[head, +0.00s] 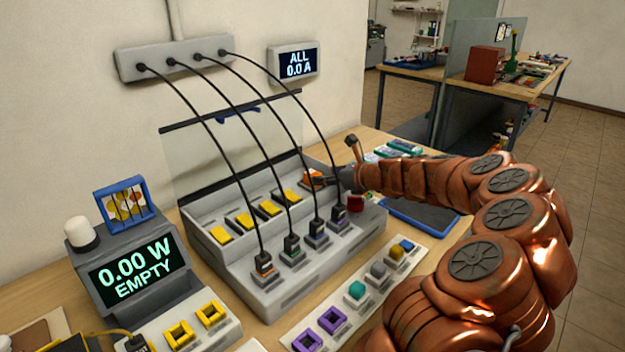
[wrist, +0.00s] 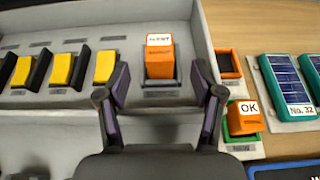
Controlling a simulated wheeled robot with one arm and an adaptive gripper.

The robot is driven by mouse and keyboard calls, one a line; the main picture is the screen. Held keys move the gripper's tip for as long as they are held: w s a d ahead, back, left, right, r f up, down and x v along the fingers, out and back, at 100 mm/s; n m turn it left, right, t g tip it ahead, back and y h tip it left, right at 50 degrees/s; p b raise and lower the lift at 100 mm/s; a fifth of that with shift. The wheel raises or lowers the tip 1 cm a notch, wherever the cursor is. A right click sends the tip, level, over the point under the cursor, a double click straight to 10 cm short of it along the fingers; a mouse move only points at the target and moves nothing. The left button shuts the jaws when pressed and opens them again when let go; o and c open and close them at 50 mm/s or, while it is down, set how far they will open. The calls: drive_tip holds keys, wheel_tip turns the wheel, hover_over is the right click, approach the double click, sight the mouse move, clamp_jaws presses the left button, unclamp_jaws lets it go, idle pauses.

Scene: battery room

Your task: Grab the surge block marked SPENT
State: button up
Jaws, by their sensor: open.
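An orange block (wrist: 160,58) with a small white label sits upright in a slot of the grey rack; the label is too small to read surely. It also shows in the head view as a small orange patch (head: 312,179). My gripper (wrist: 160,92) is open, with one finger to each side of the block's lower front and gaps between. In the head view my gripper (head: 335,182) reaches the rack's far right end. A second orange block (wrist: 243,119) marked OK stands in a green-rimmed holder at the right.
Yellow switches (wrist: 62,70) line the rack left of the orange block. An empty orange-rimmed holder (wrist: 230,63) and blue panels (wrist: 287,80) are at the right. Black cables (head: 225,150) run from the wall strip (head: 180,60) down to the rack. A display (head: 138,270) reads 0.00 W EMPTY.

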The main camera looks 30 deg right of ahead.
sight(316, 174)
drive_tip(key=shift+x, duration=1.8)
drive_tip(key=shift+w+r, duration=0.1)
drive_tip(key=shift+r, duration=0.05)
clamp_jaws()
